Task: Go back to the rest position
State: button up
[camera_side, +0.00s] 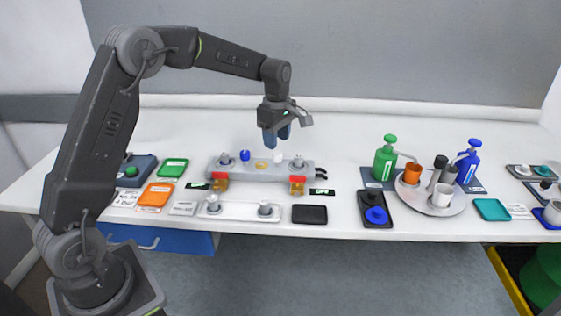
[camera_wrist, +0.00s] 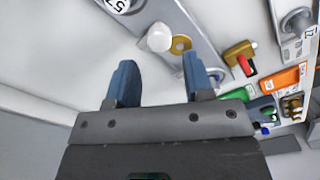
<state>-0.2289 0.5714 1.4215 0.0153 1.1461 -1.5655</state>
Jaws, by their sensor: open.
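My gripper (camera_side: 276,137) is open and empty in the side view, pointing down above the grey agitator station on the white table. In the wrist view, my two blue-grey fingers (camera_wrist: 155,82) stand apart with nothing between them. The grey station (camera_side: 260,171) lies below the gripper and carries a blue knob (camera_side: 245,155), a white knob (camera_side: 277,158) and metal fittings. In the wrist view the white knob (camera_wrist: 160,37) shows beyond the fingertips, next to a brass disc (camera_wrist: 181,44).
Green (camera_side: 384,160) and blue (camera_side: 468,163) pump bottles and a round tray (camera_side: 430,203) stand to the right. Green (camera_side: 173,167) and orange (camera_side: 156,195) trays lie left. The space above the table is clear.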

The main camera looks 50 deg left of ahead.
jog(key=s+d+r+m+t, duration=0.1)
jog(key=s+d+r+m, duration=0.3)
jog(key=s, duration=0.3)
jog(key=s+d+r+m+t, duration=0.25)
jog(key=s+r+m, duration=0.2)
jog(key=s, duration=0.25)
jog(key=s+d+r+m+t, duration=0.1)
jog(key=s+d+r+m, duration=0.25)
jog(key=s+m, duration=0.3)
jog(key=s+d+f+m+t, duration=0.1)
jog(key=s+f+m, duration=0.1)
jog(key=s+m, duration=0.3)
jog(key=s, duration=0.4)
jog(key=shift+d+f, duration=0.2)
jog(key=shift+d, duration=0.2)
